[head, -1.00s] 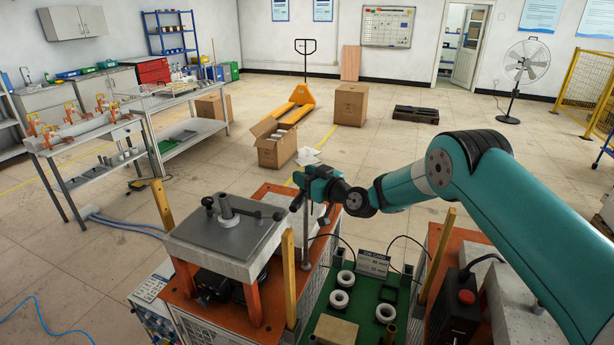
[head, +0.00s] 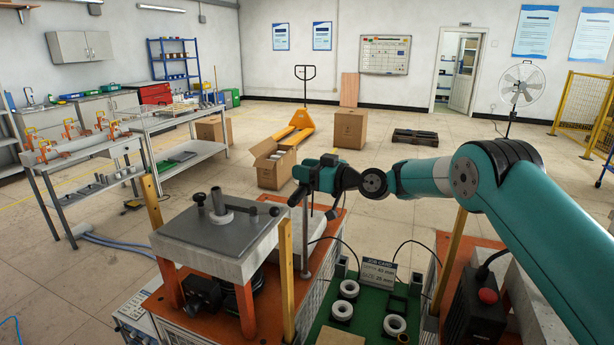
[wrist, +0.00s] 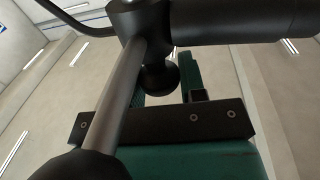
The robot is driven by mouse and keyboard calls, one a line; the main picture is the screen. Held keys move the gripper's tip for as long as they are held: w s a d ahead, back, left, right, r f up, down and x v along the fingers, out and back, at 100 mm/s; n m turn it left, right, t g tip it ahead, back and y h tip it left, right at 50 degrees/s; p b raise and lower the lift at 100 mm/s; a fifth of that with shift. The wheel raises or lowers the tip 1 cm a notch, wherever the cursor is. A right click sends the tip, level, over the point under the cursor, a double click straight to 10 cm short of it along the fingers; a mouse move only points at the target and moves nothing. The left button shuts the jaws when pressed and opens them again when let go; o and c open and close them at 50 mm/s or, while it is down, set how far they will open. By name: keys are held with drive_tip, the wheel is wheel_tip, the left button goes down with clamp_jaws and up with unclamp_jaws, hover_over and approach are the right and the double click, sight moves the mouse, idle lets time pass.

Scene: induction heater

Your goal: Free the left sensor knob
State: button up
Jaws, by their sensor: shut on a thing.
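My gripper (head: 300,190) is at the top of an upright metal post (head: 305,235), to the right of the heater's grey plate. In the wrist view its two dark fingers (wrist: 165,82) point away from the camera. A round black knob (wrist: 158,79) sits between them, and they are shut on it. I take this to be the left sensor knob. It hangs under a dark clamp joined to a grey rod (wrist: 122,95), which crosses close to the lens. In the head view the gripper hides the knob.
The grey plate (head: 215,232) with its upright stub and lever stands just left of the gripper. A yellow post (head: 286,275) rises in front. White rings (head: 342,310) and a job card (head: 379,273) are on the green mat to the right.

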drive_tip(key=shift+s+a, duration=0.1)
drive_tip(key=o, duration=0.9)
drive_tip(key=shift+c, duration=0.2)
drive_tip(key=shift+s+d+b, duration=0.2)
drive_tip(key=shift+d+b, duration=0.15)
drive_tip(key=shift+d, duration=0.15)
drive_tip(key=b+v, duration=0.7)
drive_tip(key=v, duration=0.9)
drive_tip(key=shift+s+d, duration=0.15)
